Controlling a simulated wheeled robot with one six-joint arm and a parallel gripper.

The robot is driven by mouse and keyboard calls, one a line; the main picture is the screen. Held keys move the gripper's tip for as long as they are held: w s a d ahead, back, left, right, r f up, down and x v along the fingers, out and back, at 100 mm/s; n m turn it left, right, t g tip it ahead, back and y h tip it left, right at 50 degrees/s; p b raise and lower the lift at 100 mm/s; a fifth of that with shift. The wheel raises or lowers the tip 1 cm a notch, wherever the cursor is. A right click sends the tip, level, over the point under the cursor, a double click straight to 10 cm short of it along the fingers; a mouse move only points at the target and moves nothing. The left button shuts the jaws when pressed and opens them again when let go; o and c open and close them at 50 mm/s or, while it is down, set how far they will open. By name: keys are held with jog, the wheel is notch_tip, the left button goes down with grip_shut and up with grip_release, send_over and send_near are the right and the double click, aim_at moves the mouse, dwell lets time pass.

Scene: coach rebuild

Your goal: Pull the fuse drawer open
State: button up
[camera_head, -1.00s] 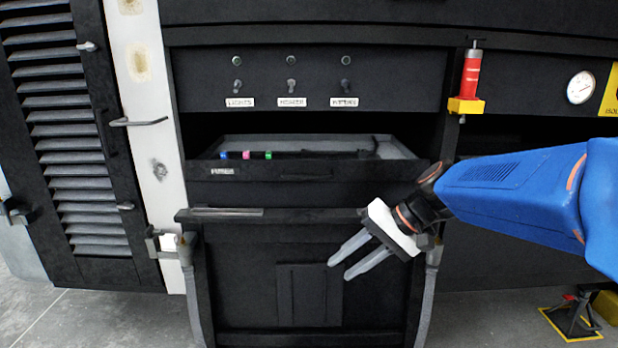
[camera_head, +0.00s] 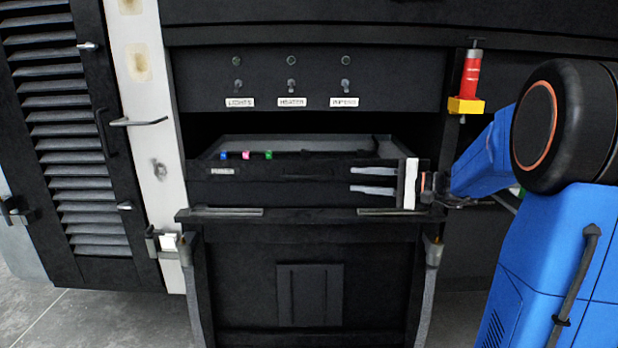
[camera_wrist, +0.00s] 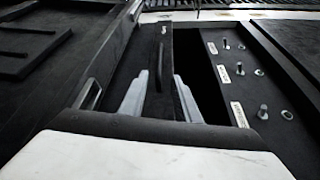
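The fuse drawer (camera_head: 255,188) is black, with a small white label on its front's left side. Its grey-edged tray shows behind the front, with blue, pink and green fuses (camera_head: 246,154) in it. How far it stands out I cannot tell. A dark bar handle (camera_head: 311,173) is on the front; it also shows in the wrist view (camera_wrist: 158,68). My gripper (camera_head: 352,180) is open and empty, pointing left at the right part of the drawer front. In the wrist view my fingers (camera_wrist: 161,76) lie either side of the handle's line, with the handle largely beyond the tips.
A dark flap ledge (camera_head: 310,215) lies just below the drawer. Three switches (camera_head: 291,87) are on the panel above. A red cylinder in a yellow holder (camera_head: 470,80) is at the upper right. A white post with a hook handle (camera_head: 138,122) is left.

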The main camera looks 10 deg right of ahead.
aim_at(314, 176)
jog(key=x, duration=1.6)
jog(key=shift+c, duration=0.6)
grip_shut()
